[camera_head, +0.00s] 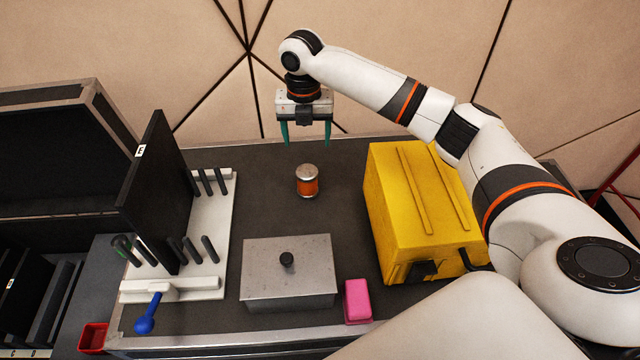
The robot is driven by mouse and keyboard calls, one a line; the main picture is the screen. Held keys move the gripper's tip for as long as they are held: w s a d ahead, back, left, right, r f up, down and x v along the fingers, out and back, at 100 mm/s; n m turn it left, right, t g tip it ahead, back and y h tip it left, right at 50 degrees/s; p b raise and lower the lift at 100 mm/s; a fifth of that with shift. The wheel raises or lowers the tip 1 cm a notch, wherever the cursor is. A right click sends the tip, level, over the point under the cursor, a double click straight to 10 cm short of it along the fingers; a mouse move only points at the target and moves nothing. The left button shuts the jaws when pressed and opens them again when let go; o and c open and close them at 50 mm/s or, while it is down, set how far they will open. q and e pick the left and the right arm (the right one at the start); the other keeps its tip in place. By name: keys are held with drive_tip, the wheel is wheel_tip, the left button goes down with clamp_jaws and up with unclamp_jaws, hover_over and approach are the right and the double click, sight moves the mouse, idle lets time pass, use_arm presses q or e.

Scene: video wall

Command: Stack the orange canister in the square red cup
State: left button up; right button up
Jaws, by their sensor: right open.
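The orange canister (308,181) with a silver lid stands upright on the dark case top, behind the grey metal box. The square red cup (93,338) is at the lower left, below and left of the case top's front corner. My right gripper (306,142) points down with its green fingers apart and empty. It is above and behind the canister, not touching it. My left gripper is not in view.
A grey lidded box (288,272), a pink block (357,301) and a yellow toaster-like box (420,215) stand on the case top (265,190). A white rack (213,215) holds a tall black panel (158,190). A blue-handled tool (147,314) lies at the front left.

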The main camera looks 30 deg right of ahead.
sight(307, 170)
drive_tip(key=f, duration=1.1)
drive_tip(key=shift+s+a+f, duration=0.1)
drive_tip(key=shift+a+f, duration=0.1)
drive_tip(key=shift+f, duration=0.2)
drive_tip(key=c, duration=1.2)
